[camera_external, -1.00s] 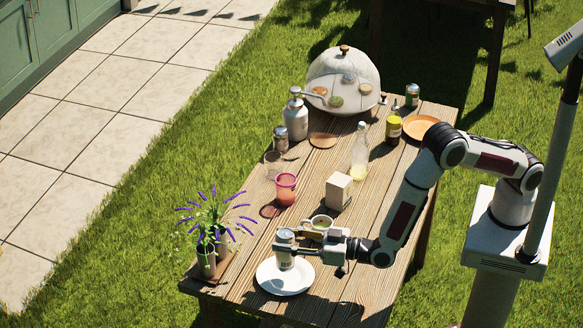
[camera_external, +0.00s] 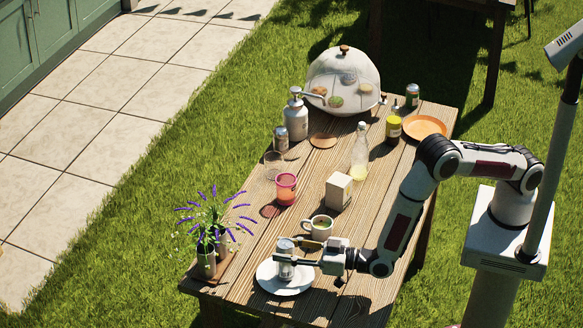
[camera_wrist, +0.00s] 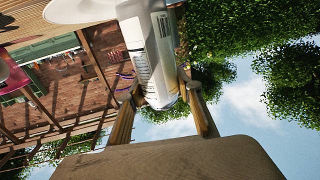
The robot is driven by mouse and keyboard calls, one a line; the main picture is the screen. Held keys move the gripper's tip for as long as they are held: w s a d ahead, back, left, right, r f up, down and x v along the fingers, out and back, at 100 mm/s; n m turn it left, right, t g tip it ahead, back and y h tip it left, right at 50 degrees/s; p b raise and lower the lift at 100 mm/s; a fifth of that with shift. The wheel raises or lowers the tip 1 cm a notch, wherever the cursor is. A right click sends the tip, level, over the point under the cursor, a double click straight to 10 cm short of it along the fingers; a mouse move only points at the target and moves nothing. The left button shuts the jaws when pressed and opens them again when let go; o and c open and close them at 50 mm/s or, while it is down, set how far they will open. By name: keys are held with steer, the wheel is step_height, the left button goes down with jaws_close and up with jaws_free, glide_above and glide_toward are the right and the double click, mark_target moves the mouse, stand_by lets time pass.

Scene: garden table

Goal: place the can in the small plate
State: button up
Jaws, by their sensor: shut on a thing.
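My gripper (camera_external: 286,256) is shut around the sides of a silver-white can (camera_external: 285,270). The can is upright over the middle of the small white plate (camera_external: 266,284) at the table's near end. Its base is at or very close to the plate; I cannot tell whether they touch. In the wrist view, the can (camera_wrist: 148,50) is between my fingers, with the plate (camera_wrist: 72,10) beside its base.
A mug (camera_external: 320,228) stands just behind my gripper. A plant pot (camera_external: 206,262) with purple flowers is to the left. A pink cup (camera_external: 286,189), white box (camera_external: 339,192) and bottle (camera_external: 360,155) stand farther back. An orange plate (camera_external: 424,127) lies at the far right.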

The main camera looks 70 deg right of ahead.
steer(key=o, duration=1.3)
steer(key=shift+r, duration=0.1)
steer(key=shift+s, duration=0.1)
steer(key=shift+s+d, duration=0.3)
steer(key=shift+s, duration=1.65)
steer(key=shift+s+d, duration=0.35)
steer(key=shift+s, duration=1.6)
steer(key=shift+s+d, duration=0.3)
steer(key=shift+s, duration=1.65)
steer(key=shift+w, duration=0.1)
